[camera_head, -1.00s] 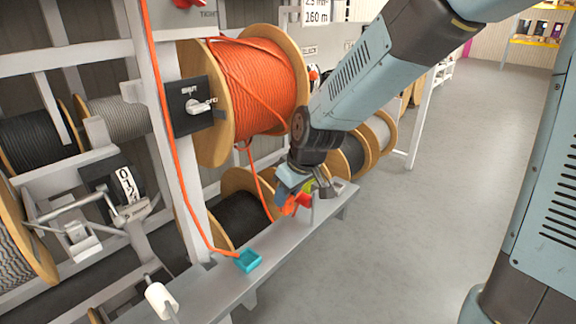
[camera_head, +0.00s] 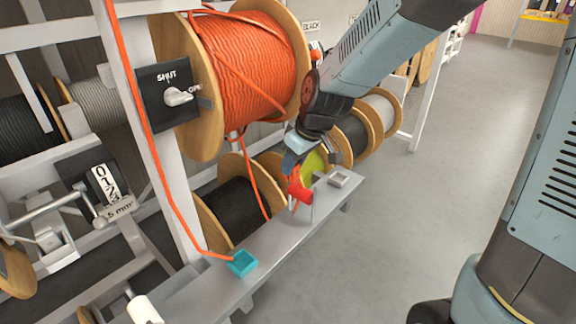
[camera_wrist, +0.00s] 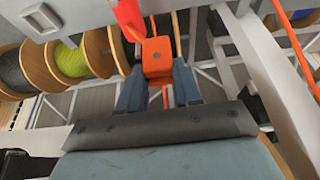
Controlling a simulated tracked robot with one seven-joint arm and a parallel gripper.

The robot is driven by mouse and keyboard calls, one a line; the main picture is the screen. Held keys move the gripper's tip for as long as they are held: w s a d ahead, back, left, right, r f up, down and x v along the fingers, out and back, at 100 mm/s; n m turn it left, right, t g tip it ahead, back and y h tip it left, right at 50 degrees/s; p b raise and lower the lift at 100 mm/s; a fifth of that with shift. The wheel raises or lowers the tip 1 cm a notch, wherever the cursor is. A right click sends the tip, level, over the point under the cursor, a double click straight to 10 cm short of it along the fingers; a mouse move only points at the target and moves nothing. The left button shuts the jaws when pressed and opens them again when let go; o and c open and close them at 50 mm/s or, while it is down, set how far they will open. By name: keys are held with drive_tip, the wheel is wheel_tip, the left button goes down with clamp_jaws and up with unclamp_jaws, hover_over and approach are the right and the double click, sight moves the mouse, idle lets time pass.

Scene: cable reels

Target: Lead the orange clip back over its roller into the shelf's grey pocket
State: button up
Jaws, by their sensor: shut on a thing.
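My gripper (camera_wrist: 158,88) is shut on the orange clip (camera_wrist: 157,57), which sits between its two blue fingers in the wrist view. An orange cable shows below the clip there. The red roller (camera_wrist: 130,16) appears right beside the clip's upper left. In the head view my gripper (camera_head: 296,166) is above the shelf (camera_head: 270,250), and the red roller (camera_head: 300,189) is just below it on a thin post. The clip is mostly hidden in that view. The shelf's grey pocket (camera_head: 339,178) lies right of the roller, near the shelf's far end, and looks empty.
A teal pocket (camera_head: 242,263) on the shelf has another orange cable running to it. A white roller (camera_head: 145,309) stands at the near end. The orange reel (camera_head: 250,65) and a SHUT/OPEN switch (camera_head: 176,96) are above left. Clear floor (camera_head: 420,220) lies right.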

drive_tip(key=w+d, duration=0.7)
drive_tip(key=w, duration=0.2)
idle(0.5)
drive_tip(key=shift+d, duration=0.1)
idle(0.4)
